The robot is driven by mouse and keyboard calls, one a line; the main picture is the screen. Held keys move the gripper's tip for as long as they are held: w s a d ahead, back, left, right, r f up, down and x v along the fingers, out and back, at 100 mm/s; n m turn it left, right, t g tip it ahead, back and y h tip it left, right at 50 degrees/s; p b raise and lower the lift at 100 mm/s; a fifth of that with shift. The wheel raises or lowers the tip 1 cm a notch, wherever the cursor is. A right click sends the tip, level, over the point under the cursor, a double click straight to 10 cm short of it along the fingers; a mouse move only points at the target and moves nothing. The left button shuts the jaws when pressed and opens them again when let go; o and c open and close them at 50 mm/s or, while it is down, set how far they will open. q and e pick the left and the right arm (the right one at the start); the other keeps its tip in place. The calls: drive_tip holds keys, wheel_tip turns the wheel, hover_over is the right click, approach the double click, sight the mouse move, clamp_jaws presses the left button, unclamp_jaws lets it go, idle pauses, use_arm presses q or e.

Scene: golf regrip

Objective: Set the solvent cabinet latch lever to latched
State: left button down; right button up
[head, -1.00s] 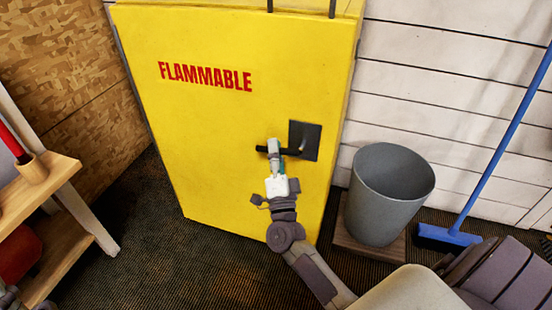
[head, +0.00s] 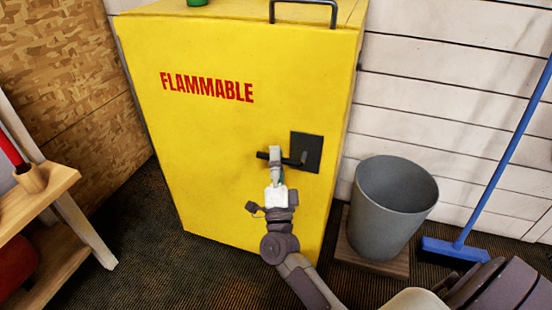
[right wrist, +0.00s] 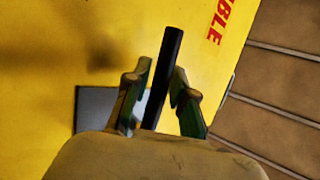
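The yellow solvent cabinet (head: 215,140) stands shut, with red FLAMMABLE lettering on its door. Its black latch lever (head: 295,160) points left, about level, from a dark square plate (head: 312,146). My right gripper (head: 275,153) is at the lever's free end, with the fingers partly covering it. In the right wrist view the lever (right wrist: 169,70) passes between the two fingers of my right gripper (right wrist: 161,90). The fingers are apart, and gaps seem to show beside the lever. The plate (right wrist: 95,105) shows behind the left finger. My left gripper is not in view.
A grey bin (head: 392,215) stands on a wooden base right of the cabinet. A blue broom (head: 455,248) leans at the far right. A wooden shelf (head: 45,190) stands at left. Dark floor before the cabinet is free.

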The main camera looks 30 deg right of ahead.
drive_tip(key=shift+o, duration=0.9)
drive_tip(key=v, duration=1.2)
